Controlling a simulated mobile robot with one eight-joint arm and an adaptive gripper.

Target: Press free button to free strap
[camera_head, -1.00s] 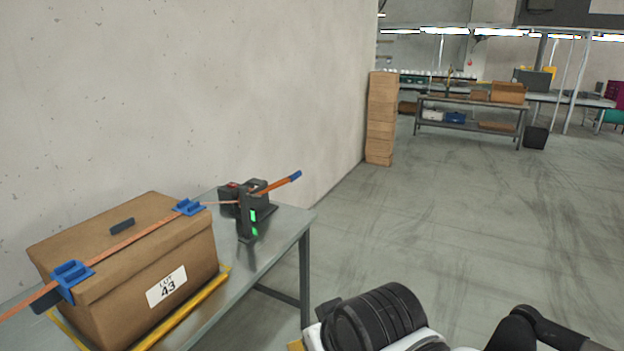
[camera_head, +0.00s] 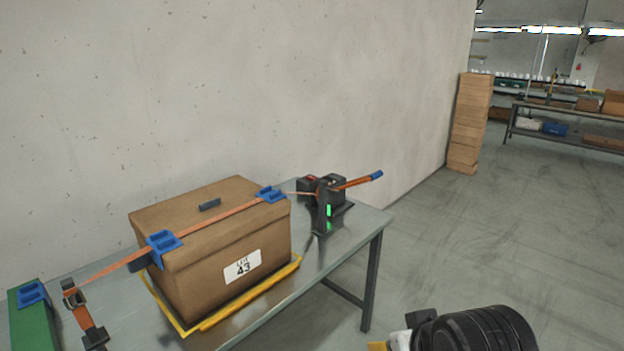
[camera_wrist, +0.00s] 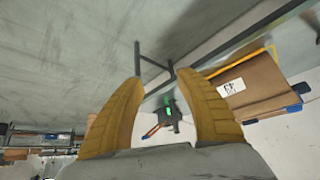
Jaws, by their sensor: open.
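An orange strap (camera_head: 227,215) runs over a lidded brown box (camera_head: 205,267) labelled "LOT 43", through blue guides at its edges. Its right end goes to a black strap device (camera_head: 328,207) with a green light, on the table behind the box. A red part (camera_head: 311,178) shows on top of the device; I cannot tell whether it is the free button. An orange lever with a blue tip (camera_head: 376,175) sticks out to the right. In the wrist view my gripper (camera_wrist: 168,88) is open and empty, its yellow fingers apart, with the device (camera_wrist: 170,114) seen between them at a distance.
The box sits inside a yellow frame (camera_head: 250,293) on a grey metal table (camera_head: 345,245) against a concrete wall. A green block (camera_head: 33,322) and a buckle (camera_head: 73,297) are at the left. A carton stack (camera_head: 470,122) stands by the wall end.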

